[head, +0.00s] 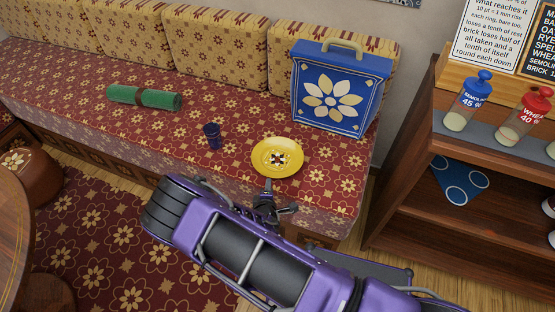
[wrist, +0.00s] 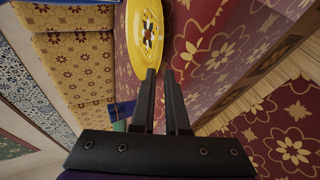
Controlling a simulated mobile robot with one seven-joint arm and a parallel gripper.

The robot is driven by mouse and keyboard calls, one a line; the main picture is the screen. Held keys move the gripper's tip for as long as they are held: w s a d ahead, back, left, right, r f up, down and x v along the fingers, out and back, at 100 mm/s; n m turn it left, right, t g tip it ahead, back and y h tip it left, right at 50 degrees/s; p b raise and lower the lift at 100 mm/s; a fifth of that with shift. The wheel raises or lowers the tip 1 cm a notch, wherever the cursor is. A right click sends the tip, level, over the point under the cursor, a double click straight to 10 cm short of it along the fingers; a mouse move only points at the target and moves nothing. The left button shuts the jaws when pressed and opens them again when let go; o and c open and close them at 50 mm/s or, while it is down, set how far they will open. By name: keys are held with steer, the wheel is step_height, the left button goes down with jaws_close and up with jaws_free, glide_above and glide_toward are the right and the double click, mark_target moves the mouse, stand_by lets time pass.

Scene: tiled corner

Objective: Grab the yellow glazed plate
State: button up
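The yellow glazed plate (head: 261,165) lies on the red patterned bench seat, near its front edge. It has a dark and white motif in the middle. My gripper (head: 268,186) is just in front of the plate's near rim in the head view. In the wrist view the plate (wrist: 134,40) stands beyond the fingertips, its lower rim close to the left finger. A gap shows between the two fingers (wrist: 161,74), and nothing is visibly held. I cannot tell whether the rim touches a finger.
A dark blue cup (head: 212,136) stands left of the plate. A blue flowered case (head: 362,92) stands behind it at right. A green roll (head: 160,99) lies farther left on the bench (head: 75,75). A wooden shelf (head: 400,190) with jars is at right.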

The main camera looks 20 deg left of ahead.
mark_target(273, 177)
steer(key=x, duration=0.3)
steer(key=d+x, duration=0.1)
steer(key=x, duration=0.1)
steer(key=shift+w+a+f+b, duration=0.1)
steer(key=shift+w+b, duration=0.2)
steer(key=shift+b, duration=0.1)
jaws_close()
steer(key=shift+w+r, duration=0.1)
steer(key=shift+r, duration=0.1)
stand_by(1.1)
